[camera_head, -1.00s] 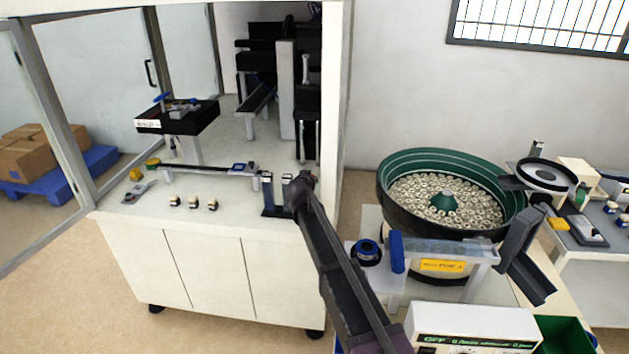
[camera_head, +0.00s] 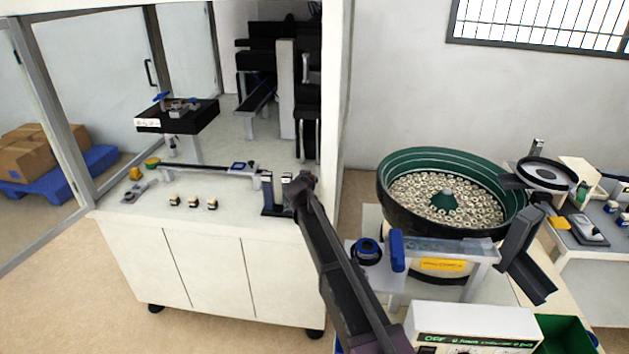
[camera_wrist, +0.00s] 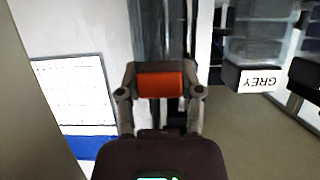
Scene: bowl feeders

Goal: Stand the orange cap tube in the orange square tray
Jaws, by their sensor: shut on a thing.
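My gripper (camera_wrist: 160,80) is shut on the orange cap tube (camera_wrist: 160,86) in the wrist view. The orange part shows between the two fingers. A grey, see-through shape rises above it in the picture, and I cannot tell if it is the tube's body. In the head view my arm reaches up to the right end of the white cabinet's worktop, and the tube cannot be made out there. I cannot make out an orange square tray in either view.
In the head view, small parts (camera_head: 193,203) lie on the white worktop (camera_head: 235,213). A green bowl feeder (camera_head: 450,160) stands to the right of my arm.

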